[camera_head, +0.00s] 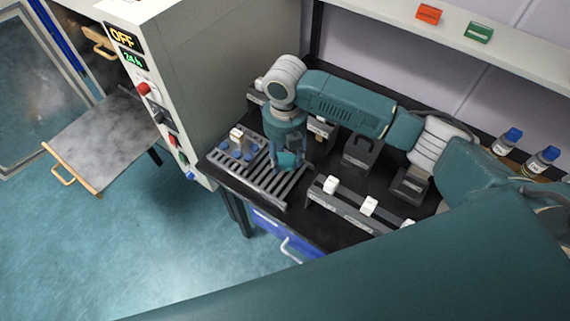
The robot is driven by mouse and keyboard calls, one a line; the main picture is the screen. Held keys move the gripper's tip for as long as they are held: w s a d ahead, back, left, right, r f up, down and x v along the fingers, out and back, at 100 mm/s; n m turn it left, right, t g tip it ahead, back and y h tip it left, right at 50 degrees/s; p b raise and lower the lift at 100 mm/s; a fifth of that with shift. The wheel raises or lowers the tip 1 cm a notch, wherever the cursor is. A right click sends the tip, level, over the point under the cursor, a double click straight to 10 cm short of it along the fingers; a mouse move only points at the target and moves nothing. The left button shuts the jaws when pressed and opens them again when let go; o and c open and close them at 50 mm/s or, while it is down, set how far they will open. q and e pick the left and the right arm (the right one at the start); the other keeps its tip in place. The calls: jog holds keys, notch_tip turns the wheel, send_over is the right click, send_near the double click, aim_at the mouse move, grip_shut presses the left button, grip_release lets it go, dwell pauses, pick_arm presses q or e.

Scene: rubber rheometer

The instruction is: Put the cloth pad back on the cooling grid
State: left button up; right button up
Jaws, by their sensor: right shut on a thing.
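The cooling grid (283,191) is a dark slatted rack at the left front of the black bench. My right gripper (286,163) points down over the grid's back right part. It is shut on a small teal-blue piece that looks like the cloth pad (289,159), mostly hidden by the fingers. I cannot tell whether the pad touches the slats. My left gripper is not in view.
A cream block (236,134) and several blue pieces sit at the grid's left end. A grey cabinet (225,50) with an OFF display stands left of the bench. A rack with white blocks (369,206) stands right of the grid. Blue-capped bottles (508,141) stand farther right.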

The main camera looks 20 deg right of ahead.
aim_at(285, 175)
jog(key=shift+s+f, duration=0.1)
jog(key=shift+f, duration=0.6)
notch_tip(285, 175, down, 4)
jog(key=shift+r+p, duration=0.1)
jog(key=shift+p, duration=0.3)
jog(key=shift+f, duration=0.2)
jog(key=o, duration=0.8)
jog(key=shift+o, duration=1.1)
pick_arm(q)
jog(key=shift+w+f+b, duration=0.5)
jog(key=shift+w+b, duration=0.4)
jog(key=shift+b, duration=0.1)
pick_arm(e)
notch_tip(285, 175, up, 12)
jog(key=shift+r, duration=0.2)
